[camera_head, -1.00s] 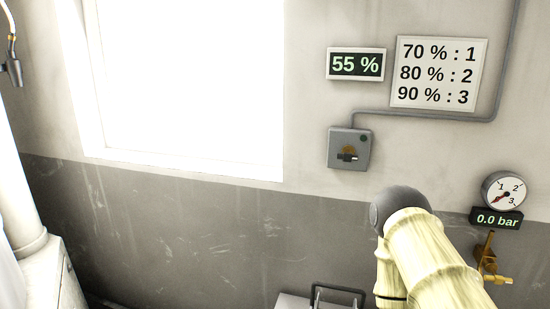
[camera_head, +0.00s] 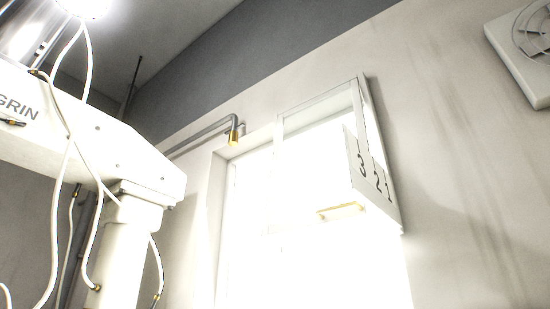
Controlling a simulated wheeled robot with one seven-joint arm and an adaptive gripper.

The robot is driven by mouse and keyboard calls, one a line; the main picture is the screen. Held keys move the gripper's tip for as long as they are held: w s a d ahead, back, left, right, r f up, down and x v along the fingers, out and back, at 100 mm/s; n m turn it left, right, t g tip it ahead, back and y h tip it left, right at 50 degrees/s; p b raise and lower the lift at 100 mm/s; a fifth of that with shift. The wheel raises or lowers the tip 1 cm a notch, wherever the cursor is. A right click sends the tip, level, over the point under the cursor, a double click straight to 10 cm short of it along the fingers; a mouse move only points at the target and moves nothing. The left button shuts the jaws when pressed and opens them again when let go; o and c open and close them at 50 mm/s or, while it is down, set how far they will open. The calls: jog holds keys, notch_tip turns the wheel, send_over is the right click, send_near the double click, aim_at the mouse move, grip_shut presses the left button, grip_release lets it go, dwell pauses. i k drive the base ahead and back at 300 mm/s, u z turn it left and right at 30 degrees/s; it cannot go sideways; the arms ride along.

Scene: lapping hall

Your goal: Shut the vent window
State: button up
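The vent window (camera_head: 318,105) is the small white-framed sash at the top of the large bright window, right of the middle in the head view. It looks tilted out of the wall plane, so it stands open; glare hides how far. A yellow bar, like a handle (camera_head: 341,211), is at its lower edge. My gripper is not in view now.
A white machine arm and column (camera_head: 122,245) with hanging cables stand at the left. A grey pipe with a brass end (camera_head: 234,136) runs along the wall left of the vent. A wall fan (camera_head: 530,45) is at the upper right. The wall between looks clear.

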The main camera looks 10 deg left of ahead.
aim_at(322, 218)
jog(key=u, duration=0.1)
jog(key=k, duration=1.2)
jog(key=u, duration=1.35)
jog(key=i, duration=2.1)
jog(key=z, duration=1.4)
